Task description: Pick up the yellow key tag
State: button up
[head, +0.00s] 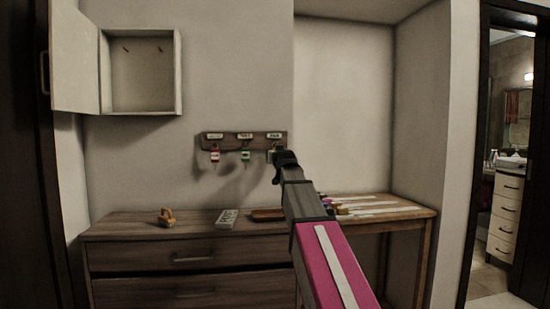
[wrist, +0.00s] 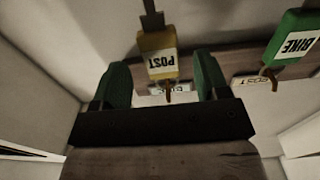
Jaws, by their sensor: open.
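The yellow key tag (wrist: 157,42), with a white label reading POST, hangs from the wall rack. In the wrist view it shows between the two green fingertips of my gripper (wrist: 162,82), with space on both sides. The gripper is open and nothing is clamped in it. I cannot tell how deep the tag sits between the fingers. In the head view my gripper (head: 278,164) is at the right end of the rack and hides most of the yellow tag.
The wooden rack (head: 230,141) also holds a red tag (head: 214,156) and a green BIKE tag (head: 245,155), which shows close by in the wrist view (wrist: 291,38). An open wall cabinet (head: 141,106) is at upper left. A dresser (head: 190,248) stands below, with small objects on top.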

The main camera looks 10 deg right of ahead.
jog(key=w, duration=0.3)
jog(key=shift+w, duration=0.2)
jog(key=shift+s, duration=0.1)
jog(key=c, duration=1)
jog(key=s+r, duration=0.4)
jog(key=s, duration=0.3)
jog(key=s+r, duration=0.4)
jog(key=s, duration=0.3)
